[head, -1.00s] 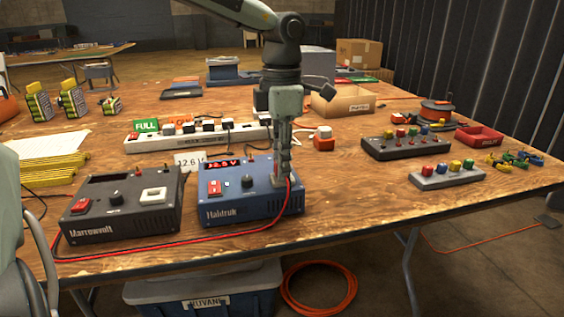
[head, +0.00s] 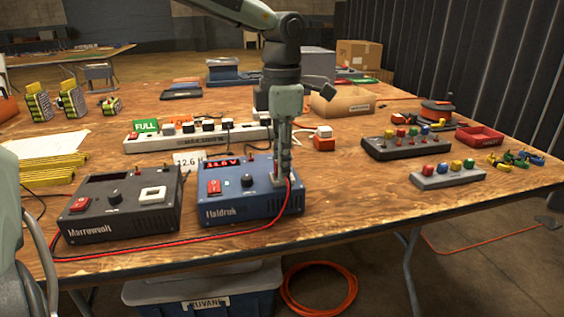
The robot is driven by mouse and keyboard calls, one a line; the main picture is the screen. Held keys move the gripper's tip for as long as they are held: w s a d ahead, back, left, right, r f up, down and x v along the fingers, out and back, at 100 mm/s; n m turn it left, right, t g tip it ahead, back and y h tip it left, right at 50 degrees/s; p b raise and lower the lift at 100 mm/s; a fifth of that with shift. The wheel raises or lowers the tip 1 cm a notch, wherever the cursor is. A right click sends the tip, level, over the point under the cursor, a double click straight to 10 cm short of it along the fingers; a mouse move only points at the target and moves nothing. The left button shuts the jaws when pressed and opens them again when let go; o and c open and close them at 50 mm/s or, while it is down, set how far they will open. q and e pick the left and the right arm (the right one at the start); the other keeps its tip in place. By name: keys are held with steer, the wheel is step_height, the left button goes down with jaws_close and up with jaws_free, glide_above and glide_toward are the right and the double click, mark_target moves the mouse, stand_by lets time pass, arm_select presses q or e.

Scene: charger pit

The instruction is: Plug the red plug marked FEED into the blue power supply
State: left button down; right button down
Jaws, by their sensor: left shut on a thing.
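The blue power supply (head: 225,207) stands near the table's front edge, its display lit red. My left gripper (head: 279,180) points straight down at the right end of its top and is shut. A red cable (head: 200,238) runs up the supply's right front to the fingertips. The red plug itself is hidden between the fingers, so its FEED mark cannot be read. I cannot tell how deep the plug sits in the supply. My right gripper is not in view.
A dark power supply (head: 128,220) stands left of the blue one. A white power strip (head: 160,141) lies behind both. A black socket block (head: 415,148) and a grey socket block (head: 447,177) stand to the right. The table's right front is clear.

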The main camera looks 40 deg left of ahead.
arm_select(q)
steer(key=c, duration=1)
jaws_free()
steer(key=shift+f, duration=0.1)
steer(key=shift+r+p, duration=2.3)
steer(key=shift+r, duration=1.55)
steer(key=shift+f, duration=0.1)
